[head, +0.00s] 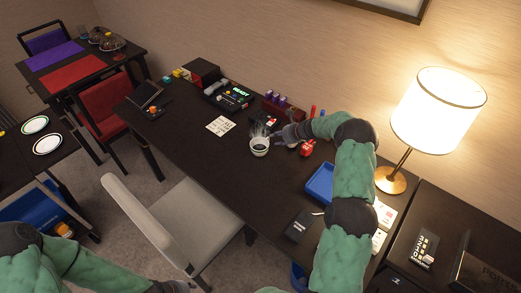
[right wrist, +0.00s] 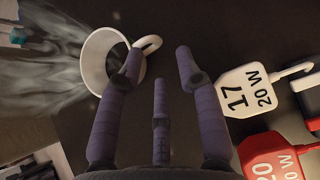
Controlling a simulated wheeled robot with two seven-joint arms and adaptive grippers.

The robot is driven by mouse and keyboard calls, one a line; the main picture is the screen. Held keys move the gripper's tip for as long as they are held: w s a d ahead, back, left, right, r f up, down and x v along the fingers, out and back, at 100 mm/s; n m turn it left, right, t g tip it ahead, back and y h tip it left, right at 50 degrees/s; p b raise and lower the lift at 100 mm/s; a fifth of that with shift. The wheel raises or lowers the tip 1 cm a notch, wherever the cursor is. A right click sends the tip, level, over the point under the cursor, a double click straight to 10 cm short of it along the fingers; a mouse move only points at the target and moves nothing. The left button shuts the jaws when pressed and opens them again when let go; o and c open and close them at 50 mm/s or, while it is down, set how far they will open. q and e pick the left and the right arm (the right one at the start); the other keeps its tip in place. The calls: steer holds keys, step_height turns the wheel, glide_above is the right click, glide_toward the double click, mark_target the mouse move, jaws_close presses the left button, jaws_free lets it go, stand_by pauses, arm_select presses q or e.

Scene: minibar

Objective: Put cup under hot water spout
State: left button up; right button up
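A white cup (head: 259,147) with steam rising from it stands on the dark counter in the head view. It also shows at the upper left of the right wrist view (right wrist: 96,62), with its handle toward my fingers. My right gripper (head: 280,135) is just right of the cup. In the right wrist view its fingers (right wrist: 160,62) are spread and empty, the left fingertip close to the handle; I cannot tell if they touch. My left gripper (head: 172,286) is only partly in view at the bottom edge. A black machine with a lit READY display (head: 235,94) stands behind the cup; I cannot make out a spout.
A light chair (head: 195,225) stands in front.

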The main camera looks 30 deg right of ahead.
mark_target(261, 147)
steer(key=shift+b+x, duration=0.8)
steer(key=shift+x, duration=2.15)
steer(key=shift+a, duration=0.1)
steer(key=shift+r, duration=0.1)
jaws_close()
